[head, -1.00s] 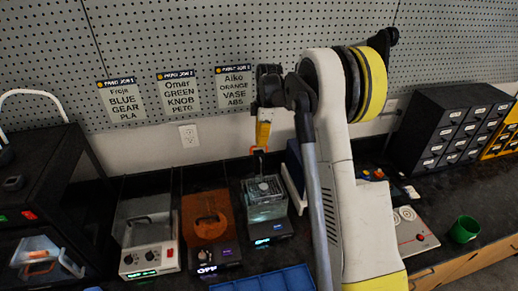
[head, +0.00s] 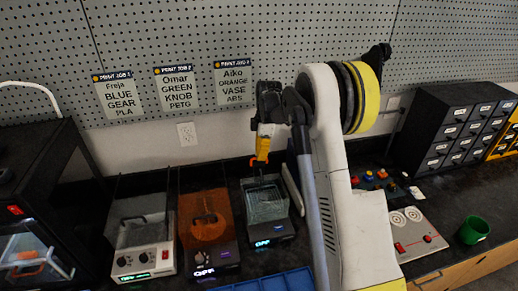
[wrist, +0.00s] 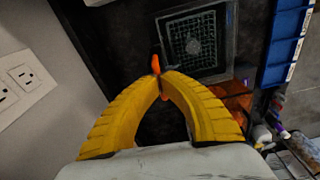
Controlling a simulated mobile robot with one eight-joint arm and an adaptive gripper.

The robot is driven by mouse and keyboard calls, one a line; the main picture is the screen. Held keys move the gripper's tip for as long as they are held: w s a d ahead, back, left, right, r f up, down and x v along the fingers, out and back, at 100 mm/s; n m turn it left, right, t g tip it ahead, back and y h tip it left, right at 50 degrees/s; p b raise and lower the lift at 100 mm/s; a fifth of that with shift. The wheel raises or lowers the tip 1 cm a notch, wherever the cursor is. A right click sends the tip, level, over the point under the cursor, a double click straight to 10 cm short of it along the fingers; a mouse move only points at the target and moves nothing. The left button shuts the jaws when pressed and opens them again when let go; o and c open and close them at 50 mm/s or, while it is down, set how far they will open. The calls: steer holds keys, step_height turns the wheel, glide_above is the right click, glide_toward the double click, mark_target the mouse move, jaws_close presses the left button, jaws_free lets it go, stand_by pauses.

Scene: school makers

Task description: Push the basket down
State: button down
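The basket (head: 265,190) is a pale wire mesh basket in the clear tank of the right-hand machine (head: 268,240). In the wrist view its square mesh (wrist: 195,42) shows beyond my fingertips. An orange grip, apparently the basket's handle (wrist: 156,64), sits between my fingertips; the thin part linking it to the mesh is hard to make out. My gripper (head: 260,157) points down just above the tank's back edge. Its yellow fingers (wrist: 160,80) meet around the orange grip in the wrist view.
An orange-covered machine (head: 208,225) and a grey one with a clear tank (head: 142,235) stand to the left. A blue tray (head: 265,282) lies in front. A pegboard wall (head: 300,40) rises behind. A hotplate (head: 415,235) and green cup (head: 472,230) are to the right.

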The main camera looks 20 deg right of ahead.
steer(key=shift+d+f, duration=0.1)
steer(key=d, duration=0.2)
steer(key=s+r, duration=0.1)
steer(key=shift+d+p, duration=0.3)
steer(key=shift+d, duration=0.1)
steer(key=shift+w, duration=0.1)
step_height(320, 180, up, 12)
steer(key=d, duration=0.1)
steer(key=shift+s, duration=0.2)
stand_by(0.4)
